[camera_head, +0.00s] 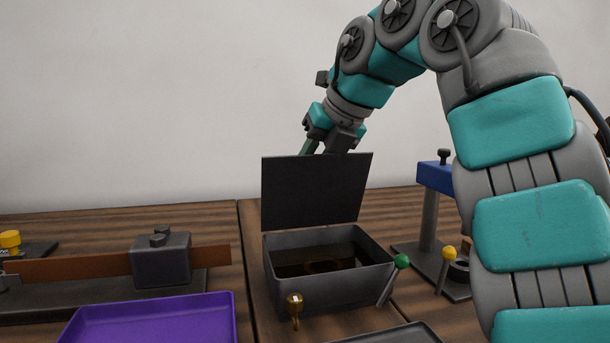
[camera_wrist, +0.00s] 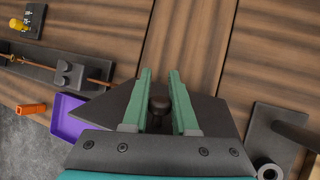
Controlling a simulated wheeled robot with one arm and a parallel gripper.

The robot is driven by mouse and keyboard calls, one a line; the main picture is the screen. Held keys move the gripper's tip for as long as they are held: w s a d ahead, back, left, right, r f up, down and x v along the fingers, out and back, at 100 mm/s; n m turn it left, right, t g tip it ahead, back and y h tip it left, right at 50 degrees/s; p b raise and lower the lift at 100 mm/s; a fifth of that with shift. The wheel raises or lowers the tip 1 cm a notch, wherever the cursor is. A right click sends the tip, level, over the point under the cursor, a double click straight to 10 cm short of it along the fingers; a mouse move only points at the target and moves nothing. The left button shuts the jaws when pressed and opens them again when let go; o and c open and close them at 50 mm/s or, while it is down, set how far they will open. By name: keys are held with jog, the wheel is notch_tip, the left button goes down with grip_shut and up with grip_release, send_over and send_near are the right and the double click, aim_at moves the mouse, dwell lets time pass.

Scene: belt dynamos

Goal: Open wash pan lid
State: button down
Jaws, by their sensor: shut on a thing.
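The wash pan (camera_head: 325,292) is a grey box with dark contents and a faint brownish shape inside. Its flat dark lid (camera_head: 314,192) stands raised, near upright, along the pan's back edge, leaving the pan open to view. My gripper (camera_head: 311,148) is at the lid's top edge, with its fingertips partly hidden behind the lid. In the wrist view, the green fingers of my gripper (camera_wrist: 160,76) stand either side of the lid's dark knob (camera_wrist: 158,106) and are shut on it. The lid (camera_wrist: 112,108) spreads out behind the fingers there.
A purple tray (camera_head: 150,322) lies at front left, near a grey block (camera_head: 161,260) on a brown bar. A blue-topped stand (camera_head: 434,178) is to the right. Bare wood lies behind the pan.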

jog(key=shift+f, duration=0.15)
jog(key=c, duration=0.7)
grip_release()
jog(key=shift+s+r, duration=0.1)
jog(key=shift+r, duration=0.1)
jog(key=shift+r, duration=0.1)
